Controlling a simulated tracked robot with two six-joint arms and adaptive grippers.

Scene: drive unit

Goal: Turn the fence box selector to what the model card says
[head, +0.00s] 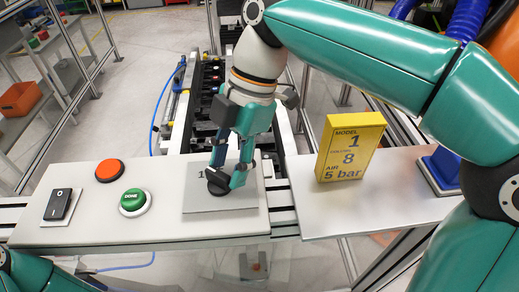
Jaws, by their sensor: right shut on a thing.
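The selector knob (217,184) is black and sits on a grey plate (205,203) on the light panel. My right gripper (222,176) points down over it and is shut on the knob. A "1" shows on the plate just left of the gripper; the other markings are hidden or too small to read. The yellow model card (349,148) stands upright on the right-hand ledge. It reads "MODEL 1", a small unclear line with "8", and "AIR 5 bar". A teal part of my left arm shows at the lower left corner; its gripper is not in view.
On the panel left of the selector are a green DONE button (133,200), an orange-red button (110,170) and a black rocker switch (59,204). A dark conveyor-like track (203,100) runs behind. A blue fixture (443,167) stands right of the card.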

